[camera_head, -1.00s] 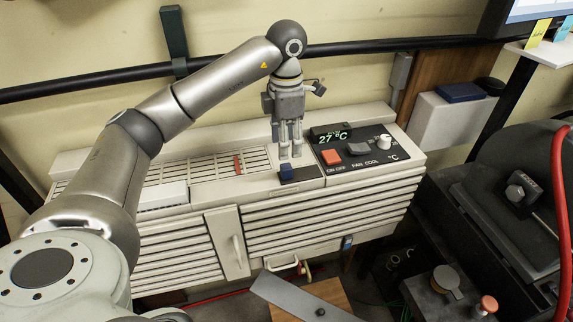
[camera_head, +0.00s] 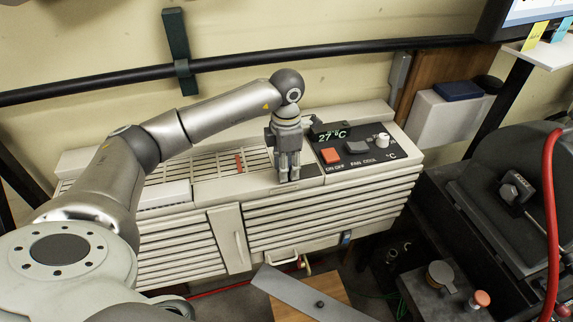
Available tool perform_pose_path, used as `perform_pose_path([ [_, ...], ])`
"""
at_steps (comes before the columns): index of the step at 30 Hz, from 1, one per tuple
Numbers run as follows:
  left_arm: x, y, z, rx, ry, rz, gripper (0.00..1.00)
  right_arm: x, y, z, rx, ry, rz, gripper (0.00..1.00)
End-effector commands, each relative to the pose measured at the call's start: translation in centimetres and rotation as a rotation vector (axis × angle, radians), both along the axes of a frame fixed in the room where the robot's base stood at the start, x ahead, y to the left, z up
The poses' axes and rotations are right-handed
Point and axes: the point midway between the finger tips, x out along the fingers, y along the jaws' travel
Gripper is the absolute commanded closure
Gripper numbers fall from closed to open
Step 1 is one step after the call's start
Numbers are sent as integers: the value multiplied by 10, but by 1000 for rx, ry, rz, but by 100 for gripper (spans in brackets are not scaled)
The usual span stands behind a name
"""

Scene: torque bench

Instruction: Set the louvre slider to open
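The white air unit (camera_head: 330,215) stands against the wall with slatted grilles on its top and front. The blue slider knob on its top is now hidden behind my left gripper (camera_head: 289,179). Part of the dark slider plate (camera_head: 312,170) shows just right of the fingers. My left gripper points straight down, fingertips low at the plate. The fingers are close together, but I cannot tell whether they hold the knob. A red tab (camera_head: 239,163) shows in the top grille, left of the gripper. My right gripper is not in view.
Right of the gripper is the control panel (camera_head: 375,159) with a 27 °C display (camera_head: 332,136), a red on/off button (camera_head: 331,156), a grey fan button (camera_head: 357,147) and a white knob (camera_head: 383,140). A dark pipe (camera_head: 230,62) runs along the wall behind.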

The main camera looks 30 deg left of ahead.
Motion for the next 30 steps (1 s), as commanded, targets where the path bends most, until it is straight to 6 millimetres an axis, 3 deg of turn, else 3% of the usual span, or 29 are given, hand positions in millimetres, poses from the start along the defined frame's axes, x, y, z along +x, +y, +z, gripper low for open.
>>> perform_pose_path([
  [1, 0, 0, 0, 0, 0, 0, 78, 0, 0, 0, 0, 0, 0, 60],
  [6, 0, 0, 0, 0, 0, 0, 100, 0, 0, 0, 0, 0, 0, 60],
  [14, 3, -3, -1, -1, -2, 0, 100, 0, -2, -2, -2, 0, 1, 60],
  [24, 48, -41, -2, -3, -4, 1, 100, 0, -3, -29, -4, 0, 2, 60],
  [30, 58, -49, 0, -2, -4, 0, 100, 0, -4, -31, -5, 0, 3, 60],
])
